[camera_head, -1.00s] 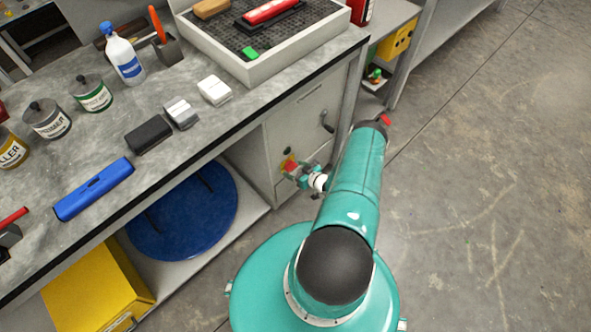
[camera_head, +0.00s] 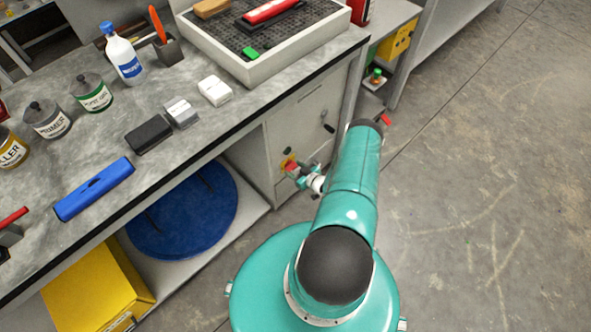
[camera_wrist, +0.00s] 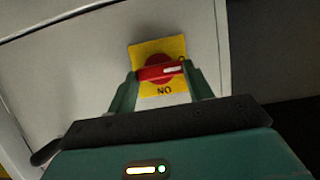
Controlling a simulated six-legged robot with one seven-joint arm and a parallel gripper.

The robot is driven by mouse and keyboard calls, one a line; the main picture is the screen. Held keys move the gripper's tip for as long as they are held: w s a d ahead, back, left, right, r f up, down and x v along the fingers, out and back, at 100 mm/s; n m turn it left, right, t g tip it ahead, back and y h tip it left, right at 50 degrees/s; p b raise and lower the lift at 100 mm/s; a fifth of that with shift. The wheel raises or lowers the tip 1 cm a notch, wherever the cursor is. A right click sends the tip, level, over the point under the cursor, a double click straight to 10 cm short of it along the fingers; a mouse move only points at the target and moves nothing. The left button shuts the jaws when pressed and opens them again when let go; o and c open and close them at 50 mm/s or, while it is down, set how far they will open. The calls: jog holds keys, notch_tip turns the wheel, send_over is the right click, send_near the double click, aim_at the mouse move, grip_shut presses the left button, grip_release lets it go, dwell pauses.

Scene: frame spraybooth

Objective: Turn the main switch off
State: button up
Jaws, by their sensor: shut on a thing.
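The main switch is a red rotary knob (camera_wrist: 160,72) on a yellow square plate (camera_wrist: 150,50), mounted on a pale cabinet front under the bench. In the wrist view its bar lies nearly level, slightly tilted, and lettering that looks like an upside-down "ON" shows below it. My gripper (camera_wrist: 159,78) is shut on the knob, one finger at each end of the bar. In the head view the red knob (camera_head: 291,166) is small and partly hidden by my gripper (camera_head: 297,171).
The grey workbench (camera_head: 90,160) holds cans, a bottle and a blue bar (camera_head: 93,189). Its edge overhangs the cabinet (camera_head: 300,115) beside my arm. A blue disc (camera_head: 185,220) and a yellow box (camera_head: 100,285) sit below. Open floor (camera_head: 490,190) lies right.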

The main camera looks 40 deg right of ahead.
jog(key=o, duration=1)
jog(key=shift+s, duration=0.1)
jog(key=v, duration=1.3)
jog(key=shift+s+r, duration=0.2)
jog(key=shift+s, duration=0.05)
jog(key=shift+s, duration=0.1)
